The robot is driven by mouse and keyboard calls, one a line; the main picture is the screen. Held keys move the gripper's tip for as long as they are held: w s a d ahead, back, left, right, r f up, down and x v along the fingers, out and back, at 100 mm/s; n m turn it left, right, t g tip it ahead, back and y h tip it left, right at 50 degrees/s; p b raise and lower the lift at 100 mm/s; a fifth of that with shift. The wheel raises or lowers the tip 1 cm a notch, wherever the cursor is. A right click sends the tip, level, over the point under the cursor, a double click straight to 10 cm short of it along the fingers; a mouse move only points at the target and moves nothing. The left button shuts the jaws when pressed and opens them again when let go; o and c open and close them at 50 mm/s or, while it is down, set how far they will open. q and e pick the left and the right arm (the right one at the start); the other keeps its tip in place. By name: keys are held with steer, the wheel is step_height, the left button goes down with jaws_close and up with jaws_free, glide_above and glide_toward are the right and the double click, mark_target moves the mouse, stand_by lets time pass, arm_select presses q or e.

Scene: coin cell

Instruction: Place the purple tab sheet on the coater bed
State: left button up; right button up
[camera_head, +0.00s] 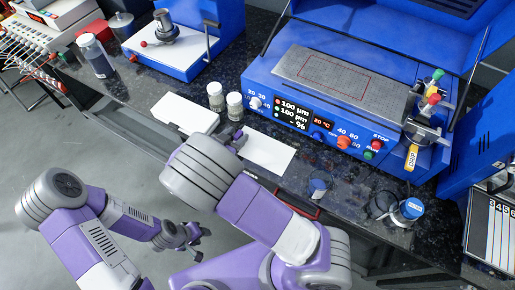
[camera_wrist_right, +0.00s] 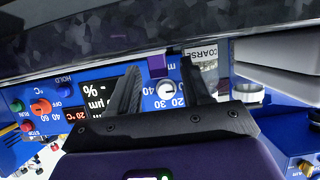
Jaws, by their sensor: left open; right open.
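A white sheet (camera_head: 268,152) lies on the dark counter in front of the blue coater. In the head view my right gripper (camera_head: 238,139) is at its left end and hides part of it. In the right wrist view my right gripper (camera_wrist_right: 163,80) is open, and a small purple tab (camera_wrist_right: 157,66) shows between its fingers, apart from both. The sheet itself is hard to make out there. The grey coater bed (camera_head: 385,98) is bare, with a red outline on it. My left gripper (camera_head: 193,240) hangs open and empty, low in front of the counter.
Two small jars (camera_head: 234,106) stand just behind my right gripper; a COARSE label (camera_wrist_right: 199,51) shows close to a finger. A white flat piece (camera_head: 185,112) lies to the left. A blue-capped bottle (camera_head: 411,208) and a small blue cup (camera_head: 318,187) stand at the right.

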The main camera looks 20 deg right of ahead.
steer(key=shift+w+d, duration=0.1)
jaws_close()
stand_by(0.3)
